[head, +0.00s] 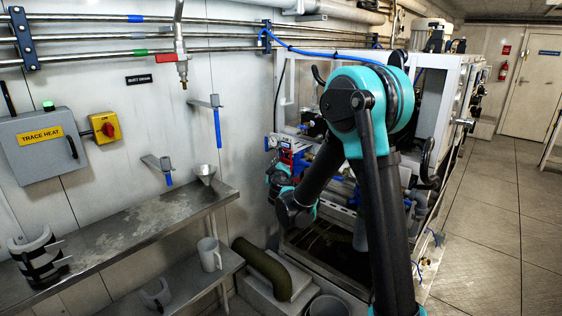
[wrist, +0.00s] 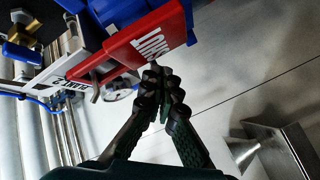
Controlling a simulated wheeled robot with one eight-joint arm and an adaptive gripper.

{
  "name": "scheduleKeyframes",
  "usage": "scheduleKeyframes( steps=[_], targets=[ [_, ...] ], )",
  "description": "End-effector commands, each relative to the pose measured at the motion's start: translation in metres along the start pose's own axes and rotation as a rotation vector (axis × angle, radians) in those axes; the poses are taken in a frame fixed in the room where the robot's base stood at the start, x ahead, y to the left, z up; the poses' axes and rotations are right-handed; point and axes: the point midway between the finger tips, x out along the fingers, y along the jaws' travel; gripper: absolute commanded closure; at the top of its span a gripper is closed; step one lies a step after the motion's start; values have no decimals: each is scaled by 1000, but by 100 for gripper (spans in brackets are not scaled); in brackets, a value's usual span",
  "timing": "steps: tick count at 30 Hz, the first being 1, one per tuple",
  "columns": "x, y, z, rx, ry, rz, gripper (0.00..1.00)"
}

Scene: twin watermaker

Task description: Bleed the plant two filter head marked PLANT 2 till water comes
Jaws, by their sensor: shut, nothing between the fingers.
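The white plate marked PLANT 2 (wrist: 72,84) shows turned on its side in the wrist view. Beside it is a red block (wrist: 150,40) with white letters, only partly readable. A small metal lever or pin sticks out below the red block, near a pale round part (wrist: 120,84). My gripper (wrist: 156,72) is shut and empty, its fingertips close to the red block's lower edge; I cannot tell whether they touch. In the head view the red and white parts (head: 287,150) are small at the cabinet's left end, and my fingertips are not clear there.
Blue parts (wrist: 92,12) and a brass fitting (wrist: 22,32) lie close to the red block. A steel shelf (head: 130,235) with a funnel (head: 206,174) runs along the left wall. A white jug (head: 209,254) stands lower. Open floor (head: 485,230) lies right.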

Motion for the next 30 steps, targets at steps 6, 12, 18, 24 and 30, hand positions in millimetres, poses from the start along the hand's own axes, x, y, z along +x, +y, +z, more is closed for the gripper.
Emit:
scheduleKeyframes(
  steps=[6, 12, 18, 24, 30],
  targets=[
    [-1, 0, 0, 0, 0, 0, 100],
    [-2, -2, -2, 0, 1, 0, 100],
    [-13, -10, -10, 0, 2, -1, 100],
    [-26, -19, -19, 0, 1, -1, 100],
    [-36, -26, -26, 0, 1, 0, 100]
  ],
)
